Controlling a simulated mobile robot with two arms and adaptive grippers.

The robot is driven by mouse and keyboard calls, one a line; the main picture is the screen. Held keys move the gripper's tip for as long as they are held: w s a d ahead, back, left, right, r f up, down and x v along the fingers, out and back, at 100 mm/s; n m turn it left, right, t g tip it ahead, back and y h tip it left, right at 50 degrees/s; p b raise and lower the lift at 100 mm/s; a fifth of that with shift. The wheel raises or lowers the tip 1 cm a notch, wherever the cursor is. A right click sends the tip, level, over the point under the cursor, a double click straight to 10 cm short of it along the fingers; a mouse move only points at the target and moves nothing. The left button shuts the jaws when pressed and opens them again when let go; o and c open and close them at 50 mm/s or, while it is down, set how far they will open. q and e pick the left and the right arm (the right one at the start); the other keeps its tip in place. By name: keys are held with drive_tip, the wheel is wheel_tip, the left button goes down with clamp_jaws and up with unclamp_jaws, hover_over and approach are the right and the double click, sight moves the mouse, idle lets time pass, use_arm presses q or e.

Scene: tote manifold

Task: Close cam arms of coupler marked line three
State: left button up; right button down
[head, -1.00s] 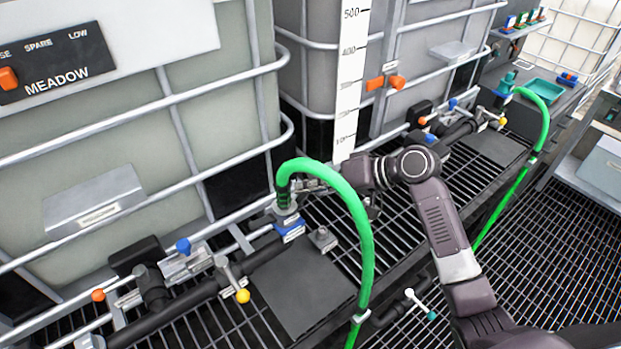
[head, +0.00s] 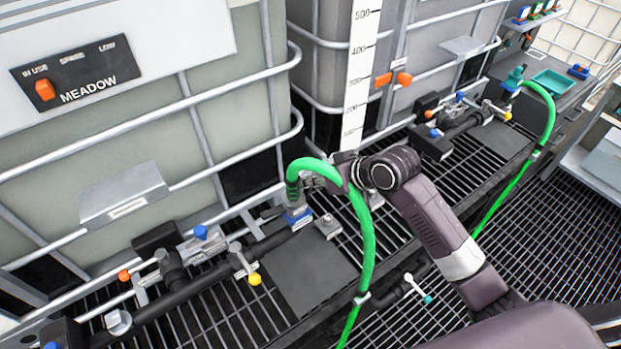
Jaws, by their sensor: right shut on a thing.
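A green hose (head: 367,245) arches up from the floor and bends down at its upper end. There its grey coupler (head: 293,196) stands upright over a blue collar (head: 298,218) on the near pipe run. My right gripper (head: 312,180) reaches in from the right behind the hose arch and is shut at the coupler. The hose hides part of the fingers, so the exact grip and the cam arms' positions are unclear. No line-three marking is readable. My left gripper is not in view.
A tank with a MEADOW sign (head: 76,77) stands left, beside a white level scale (head: 360,80). A pipe with a yellow-knobbed valve lever (head: 254,279) runs along the front. A second green hose (head: 545,110) and a teal tray (head: 551,84) are at the far right.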

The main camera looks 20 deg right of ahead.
drive_tip(key=c, duration=2.1)
unclamp_jaws()
